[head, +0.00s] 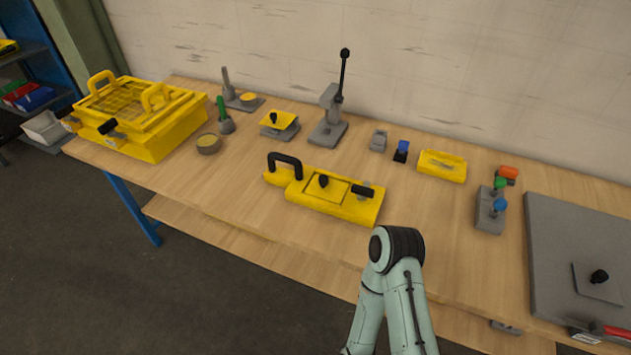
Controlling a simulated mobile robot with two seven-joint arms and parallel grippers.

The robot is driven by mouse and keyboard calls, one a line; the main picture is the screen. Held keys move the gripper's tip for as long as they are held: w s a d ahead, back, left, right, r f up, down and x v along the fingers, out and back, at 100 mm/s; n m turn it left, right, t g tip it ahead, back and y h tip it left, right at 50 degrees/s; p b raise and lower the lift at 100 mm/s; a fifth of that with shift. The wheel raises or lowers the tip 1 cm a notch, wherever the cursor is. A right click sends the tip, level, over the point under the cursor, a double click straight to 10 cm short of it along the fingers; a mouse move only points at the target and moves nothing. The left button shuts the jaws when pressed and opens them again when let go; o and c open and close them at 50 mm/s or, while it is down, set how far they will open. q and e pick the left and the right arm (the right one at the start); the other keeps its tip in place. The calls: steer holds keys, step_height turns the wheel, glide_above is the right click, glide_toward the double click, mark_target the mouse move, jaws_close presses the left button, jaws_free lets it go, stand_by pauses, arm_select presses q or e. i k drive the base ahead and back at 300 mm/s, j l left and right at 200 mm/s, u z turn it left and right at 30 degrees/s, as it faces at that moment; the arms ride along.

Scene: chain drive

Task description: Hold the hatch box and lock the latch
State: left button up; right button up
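The yellow hatch box (335,209) lies on the workbench near its front edge, at the middle of the head view. A black loop handle (285,160) stands at its left end. A square hatch panel with a black knob (323,181) is set in its top and looks flush. The latch (363,191) is a black grip beside a grey piece, right of the panel. Whether it is locked cannot be told. A bent joint of one of my arms shows in front of the bench, right of the box. Neither of my grippers shows, and nothing touches the box.
A large yellow crate (165,145) with handles stands at the bench's left end. A lever press (328,130), a yellow tray (442,166) and a grey block with coloured knobs (489,212) stand behind and right. A grey plate (560,240) covers the right end.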

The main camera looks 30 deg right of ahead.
mark_target(364, 192)
steer(key=z, duration=1.35)
